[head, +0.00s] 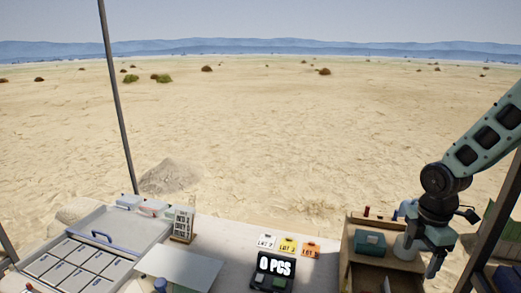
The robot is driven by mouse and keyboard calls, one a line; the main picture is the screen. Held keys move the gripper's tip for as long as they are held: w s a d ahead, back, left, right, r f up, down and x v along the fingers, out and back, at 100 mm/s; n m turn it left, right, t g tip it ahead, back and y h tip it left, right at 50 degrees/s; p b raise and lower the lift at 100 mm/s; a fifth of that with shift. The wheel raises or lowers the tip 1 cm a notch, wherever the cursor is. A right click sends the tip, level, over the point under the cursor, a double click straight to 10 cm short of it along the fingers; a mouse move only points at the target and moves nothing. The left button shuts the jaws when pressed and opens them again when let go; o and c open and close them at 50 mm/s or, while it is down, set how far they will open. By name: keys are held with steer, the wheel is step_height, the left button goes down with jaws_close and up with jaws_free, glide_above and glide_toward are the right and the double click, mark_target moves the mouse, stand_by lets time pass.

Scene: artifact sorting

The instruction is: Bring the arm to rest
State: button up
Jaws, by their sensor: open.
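My gripper (431,266) hangs at the far right, below the dark wrist of my pale green arm, which comes in from the right edge. It points down beside and over the right part of a wooden box (353,248). It looks open, and I see nothing held in it. Its fingertips are small and dark, so their exact gap is hard to make out.
A scale-like display (275,268) reading "0 PCS" stands on the table (222,243), near white, yellow and orange lot cards (288,245). A compartment tray (85,265) lies left, by a small sign (183,225). A dark green box (370,243) sits in the wooden box. A tent pole (118,95) rises behind the tray.

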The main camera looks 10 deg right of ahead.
steer(key=s+a+r+m+b, duration=0.1)
steer(key=s+a+m+b, duration=0.1)
steer(key=a, duration=0.7)
steer(key=s+a+r+m+b, duration=0.1)
steer(key=s+a+r+m, duration=0.15)
steer(key=a, duration=0.75)
steer(key=s+a+m+b, duration=0.3)
steer(key=s+a+m, duration=0.1)
steer(key=s+a, duration=0.8)
steer(key=shift+s+r+y, duration=0.25)
steer(key=shift+s+y, duration=0.05)
steer(key=shift+s, duration=0.55)
steer(key=shift+m, duration=0.25)
